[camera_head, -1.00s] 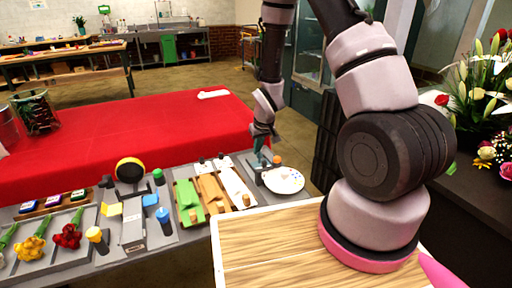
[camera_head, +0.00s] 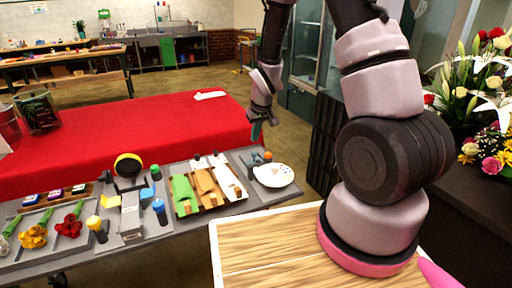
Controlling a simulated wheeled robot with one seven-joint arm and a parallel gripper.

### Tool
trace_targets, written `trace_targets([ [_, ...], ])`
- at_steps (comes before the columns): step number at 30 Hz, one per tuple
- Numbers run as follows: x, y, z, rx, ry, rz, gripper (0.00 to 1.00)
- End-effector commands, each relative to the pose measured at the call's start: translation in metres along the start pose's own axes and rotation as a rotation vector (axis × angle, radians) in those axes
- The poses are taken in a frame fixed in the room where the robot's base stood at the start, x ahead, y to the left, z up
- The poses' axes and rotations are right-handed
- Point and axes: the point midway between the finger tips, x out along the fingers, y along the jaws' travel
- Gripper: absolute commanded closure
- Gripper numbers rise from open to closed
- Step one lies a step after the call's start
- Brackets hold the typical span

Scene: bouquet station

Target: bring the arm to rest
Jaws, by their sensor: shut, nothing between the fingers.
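My arm rises from its base at the right, bends over at the top, and its forearm hangs down in the middle of the view. My gripper (camera_head: 257,131) points down at the arm's end, with teal fingers, shut and empty. It is above the back right end of the grey work table (camera_head: 190,232), apart from the things on it. The white round plate (camera_head: 274,175) with small coloured spots and a small orange-topped thing (camera_head: 267,157) lie just below and to the right of it.
Green, tan and white sheets (camera_head: 206,187) lie in a wooden holder. Yellow and red flowers (camera_head: 69,226) lie at the left. A large bouquet (camera_head: 485,95) stands at the right. Dark stacked crates (camera_head: 327,140) stand behind my arm.

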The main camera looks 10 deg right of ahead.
Motion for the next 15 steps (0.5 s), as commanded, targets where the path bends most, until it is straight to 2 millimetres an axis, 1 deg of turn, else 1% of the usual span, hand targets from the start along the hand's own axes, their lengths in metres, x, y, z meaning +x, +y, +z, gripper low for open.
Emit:
trace_targets([
  [1,-0.008,0.0,-0.005,0.0,0.005,0.0,1.0],
  [8,-0.031,0.001,-0.014,0.008,0.011,0.001,1.0],
  [11,-0.056,0.006,-0.02,0.038,0.028,0.003,1.0],
  [14,-0.099,0.014,-0.025,0.093,0.054,0.004,1.0],
  [15,-0.118,0.017,-0.026,0.118,0.065,0.003,1.0],
])
